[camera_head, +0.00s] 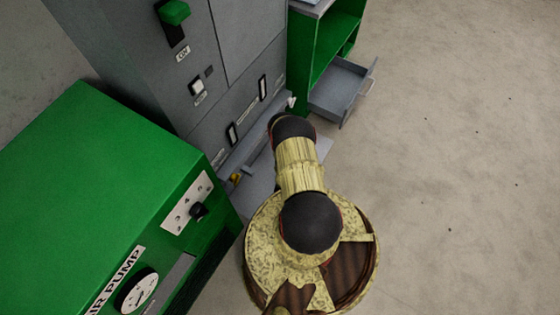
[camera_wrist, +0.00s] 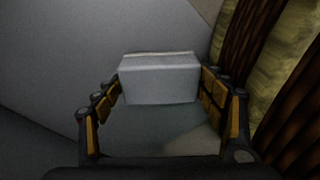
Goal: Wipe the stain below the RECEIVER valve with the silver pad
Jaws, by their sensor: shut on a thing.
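In the wrist view my gripper (camera_wrist: 162,90) is shut on the silver pad (camera_wrist: 160,72), a pale grey block held between the yellow-lined fingers. A dull grey-green patch (camera_wrist: 150,130) shows below the pad; I cannot tell whether it is the stain. In the head view my arm reaches down beside the grey cabinet (camera_head: 243,40) and covers most of the gripper and the pad. I cannot make out a valve marked RECEIVER, nor a clear stain, in either view.
A green air pump cabinet (camera_head: 100,170) stands at the left. A green shelf unit (camera_head: 345,25) has its grey drawer (camera_head: 336,95) pulled open. A grey ledge (camera_head: 247,150) runs along the cabinet's foot. The concrete floor (camera_head: 460,170) at the right is clear.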

